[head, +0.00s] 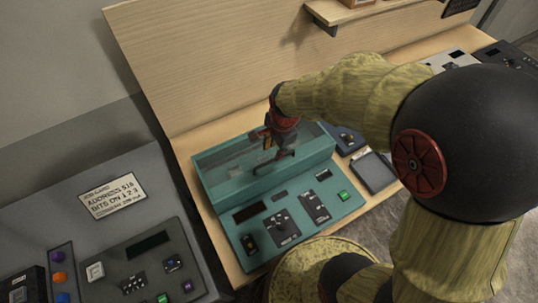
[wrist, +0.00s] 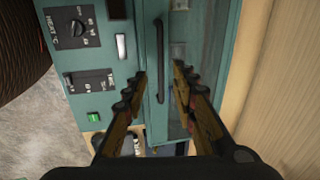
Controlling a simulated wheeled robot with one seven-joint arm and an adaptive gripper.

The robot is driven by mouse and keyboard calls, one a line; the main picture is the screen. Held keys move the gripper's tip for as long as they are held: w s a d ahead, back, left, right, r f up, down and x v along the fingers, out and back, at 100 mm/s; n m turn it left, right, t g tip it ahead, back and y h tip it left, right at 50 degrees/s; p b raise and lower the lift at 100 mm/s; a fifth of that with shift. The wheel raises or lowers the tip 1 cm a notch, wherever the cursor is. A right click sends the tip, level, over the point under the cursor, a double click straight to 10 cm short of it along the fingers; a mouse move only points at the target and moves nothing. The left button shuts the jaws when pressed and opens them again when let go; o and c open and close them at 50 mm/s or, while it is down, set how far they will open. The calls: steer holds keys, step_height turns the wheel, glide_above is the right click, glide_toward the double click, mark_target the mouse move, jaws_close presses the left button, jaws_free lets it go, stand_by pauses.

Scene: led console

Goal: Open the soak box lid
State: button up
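The soak box is the teal console box (head: 215,185) with a see-through lid (head: 225,158), which looks shut. A dark bar handle (wrist: 160,60) runs along the lid's front edge; it also shows in the head view (head: 272,165), partly behind my gripper. My gripper (head: 270,145) is over the middle of the lid, pointing down. In the wrist view my gripper (wrist: 160,78) is open, one finger on each side of the handle's line. I cannot tell whether either finger touches the handle. The box's inside is dim through the lid.
The box's front panel carries a dial (head: 281,223), a slider and a green button (head: 343,195). A grey console with a job card (head: 112,197) stands at left. A dark tablet-like device (head: 374,171) lies at right. A wooden back board (head: 220,60) rises behind.

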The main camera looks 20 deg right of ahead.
mark_target(269, 161)
steer(key=shift+w+a+f, duration=0.2)
steer(key=shift+w+f, duration=0.05)
steer(key=shift+f, duration=1)
steer(key=shift+w+a+f, duration=0.25)
steer(key=shift+f, duration=1.05)
steer(key=shift+w+a+f, duration=0.2)
steer(key=shift+w+f, duration=0.05)
steer(key=shift+f, duration=1)
steer(key=shift+c, duration=1.2)
steer(key=c, duration=0.4)
jaws_close()
